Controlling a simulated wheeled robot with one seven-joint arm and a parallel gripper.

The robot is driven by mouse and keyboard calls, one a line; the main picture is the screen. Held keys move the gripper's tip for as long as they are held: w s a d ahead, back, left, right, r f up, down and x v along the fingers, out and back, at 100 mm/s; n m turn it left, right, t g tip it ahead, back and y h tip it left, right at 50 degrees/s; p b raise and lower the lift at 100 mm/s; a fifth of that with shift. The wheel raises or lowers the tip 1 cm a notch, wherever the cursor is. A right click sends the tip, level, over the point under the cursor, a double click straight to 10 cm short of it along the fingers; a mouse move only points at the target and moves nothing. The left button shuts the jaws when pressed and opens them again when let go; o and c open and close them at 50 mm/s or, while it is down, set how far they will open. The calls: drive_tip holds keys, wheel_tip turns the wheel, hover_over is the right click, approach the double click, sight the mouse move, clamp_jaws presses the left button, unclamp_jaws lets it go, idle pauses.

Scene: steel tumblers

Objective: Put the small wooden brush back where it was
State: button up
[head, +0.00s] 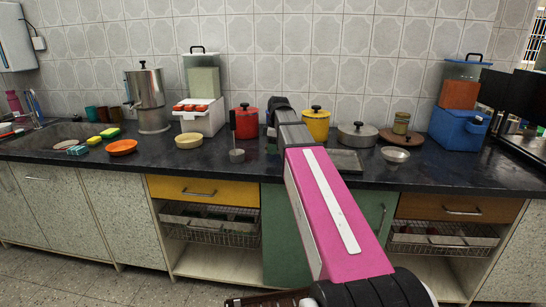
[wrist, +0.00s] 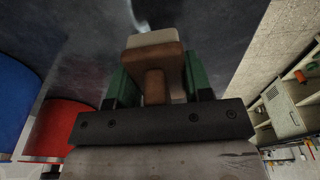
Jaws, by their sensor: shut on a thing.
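The small wooden brush (wrist: 154,62) has a brown wooden body and a pale block-like end, and shows in the wrist view. My gripper (wrist: 157,68) is shut on the brown part, with one green finger on each side. The pale end points away from the wrist, toward the dark counter. In the head view my arm reaches over the counter between the red pot and the yellow pot. The brush and the fingertips cannot be made out there. I cannot tell how high the brush is above the counter.
The dark counter (head: 200,160) holds a red pot (head: 246,124), a yellow pot (head: 316,125), a grey lidded pot (head: 357,136) and a small metal cup (head: 237,156). A steel bowl (head: 395,155) and yellow bowl (head: 189,141) stand nearer the front. Bare counter lies between them.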

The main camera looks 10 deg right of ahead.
sight(273, 162)
drive_tip(key=shift+f, duration=1.95)
drive_tip(key=shift+f, duration=0.35)
drive_tip(key=o, duration=0.9)
drive_tip(key=shift+s+f, duration=0.1)
drive_tip(key=shift+s, duration=0.05)
drive_tip(key=shift+s+f, duration=0.1)
drive_tip(key=shift+s, duration=0.2)
drive_tip(key=shift+c, duration=0.5)
drive_tip(key=shift+o, duration=0.5)
drive_tip(key=r, duration=0.4)
drive_tip(key=d+r, duration=0.1)
drive_tip(key=r, duration=0.8)
drive_tip(key=shift+w+d, duration=0.2)
